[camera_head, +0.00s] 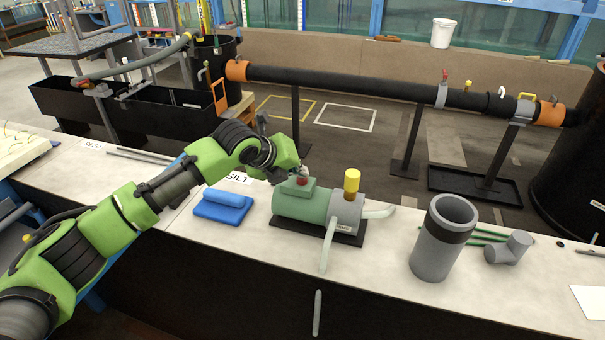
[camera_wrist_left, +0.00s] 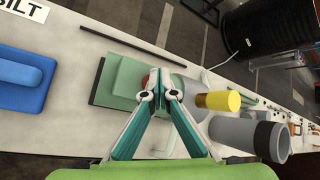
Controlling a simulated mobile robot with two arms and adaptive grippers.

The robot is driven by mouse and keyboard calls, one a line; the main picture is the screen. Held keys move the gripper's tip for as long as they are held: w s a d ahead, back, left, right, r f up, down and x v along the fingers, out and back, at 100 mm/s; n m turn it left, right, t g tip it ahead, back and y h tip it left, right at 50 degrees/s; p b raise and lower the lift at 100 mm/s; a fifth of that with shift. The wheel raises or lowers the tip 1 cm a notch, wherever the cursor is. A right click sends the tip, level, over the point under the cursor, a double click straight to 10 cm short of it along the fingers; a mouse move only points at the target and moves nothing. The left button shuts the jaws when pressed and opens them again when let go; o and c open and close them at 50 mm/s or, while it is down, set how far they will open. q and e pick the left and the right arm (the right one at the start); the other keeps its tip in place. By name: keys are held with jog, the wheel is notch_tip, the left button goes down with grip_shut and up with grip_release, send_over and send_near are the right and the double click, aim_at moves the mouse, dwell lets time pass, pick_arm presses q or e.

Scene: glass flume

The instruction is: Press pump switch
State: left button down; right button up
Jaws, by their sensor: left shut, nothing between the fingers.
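The pump (camera_head: 300,207) is a green cylinder with a grey end, a yellow cap (camera_head: 352,182) and pale pipes, on a dark base on the bench. A red switch (camera_head: 301,181) sits on top of its green box. My left gripper (camera_head: 299,173) is shut and empty, with its fingertips right over the red switch. I cannot tell whether they touch it. In the left wrist view the closed fingertips (camera_wrist_left: 163,82) hide most of the switch, and a bit of red (camera_wrist_left: 146,79) shows beside them. My right gripper is not in view.
A blue block with a handle (camera_head: 223,205) lies left of the pump. A grey pipe piece with a black band (camera_head: 443,237) stands to the right, near a grey elbow fitting (camera_head: 509,247) and green rods (camera_head: 480,233). The bench's front edge runs below the pump.

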aim_at(301, 180)
pick_arm(q)
notch_tip(301, 180, up, 6)
jog(key=p, duration=0.6)
jog(key=shift+r, duration=0.1)
jog(key=shift+f, duration=0.2)
